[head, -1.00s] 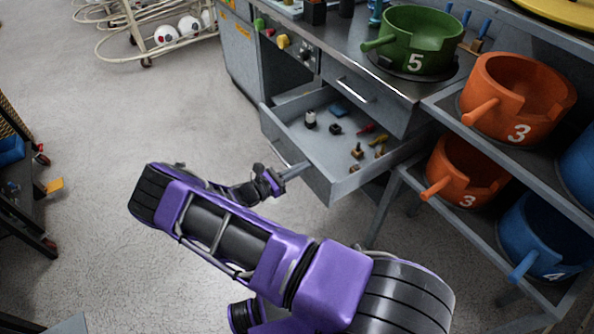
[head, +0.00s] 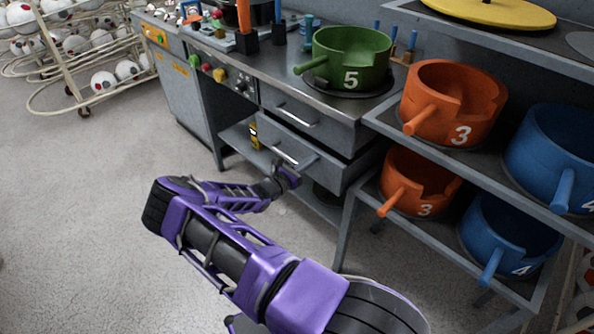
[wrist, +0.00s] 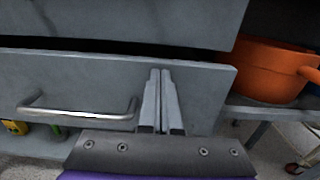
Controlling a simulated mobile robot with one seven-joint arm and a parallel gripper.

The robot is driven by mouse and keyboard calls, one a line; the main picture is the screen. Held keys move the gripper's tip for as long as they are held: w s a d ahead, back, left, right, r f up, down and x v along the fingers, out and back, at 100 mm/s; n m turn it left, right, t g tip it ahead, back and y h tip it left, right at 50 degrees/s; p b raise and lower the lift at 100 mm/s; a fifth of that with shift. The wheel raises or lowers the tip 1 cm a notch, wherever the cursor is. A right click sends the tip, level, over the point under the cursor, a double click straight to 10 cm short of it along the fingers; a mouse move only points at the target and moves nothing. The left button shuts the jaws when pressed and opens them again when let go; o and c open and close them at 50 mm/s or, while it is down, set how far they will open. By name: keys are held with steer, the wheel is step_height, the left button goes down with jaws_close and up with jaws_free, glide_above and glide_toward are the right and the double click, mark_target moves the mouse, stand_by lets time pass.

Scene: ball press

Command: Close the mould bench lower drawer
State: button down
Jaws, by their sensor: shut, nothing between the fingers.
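The grey mould bench's lower drawer (head: 322,166) is nearly in, its front still standing a little proud below the upper drawer (head: 285,105). The wrist view shows its grey front (wrist: 70,75) with a bar handle (wrist: 80,113) at the left and a dark gap above its top edge. My gripper (head: 308,163) is shut and empty. In the wrist view its fingers (wrist: 160,72) point at the drawer front, right of the handle and near the top edge. They are at or very near the panel; I cannot tell if they touch. The drawer's contents are hidden.
A rack at the right holds orange pots (head: 450,100) and blue pots (head: 510,235); an orange pot (wrist: 275,70) is close right in the wrist view. A green pot (head: 350,55) stands on the bench top.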

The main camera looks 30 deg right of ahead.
mark_target(319, 154)
steer(key=x, duration=0.3)
steer(key=shift+w+d+r, duration=0.15)
steer(key=shift+w+d, duration=0.05)
steer(key=shift+d, duration=0.1)
stand_by(0.3)
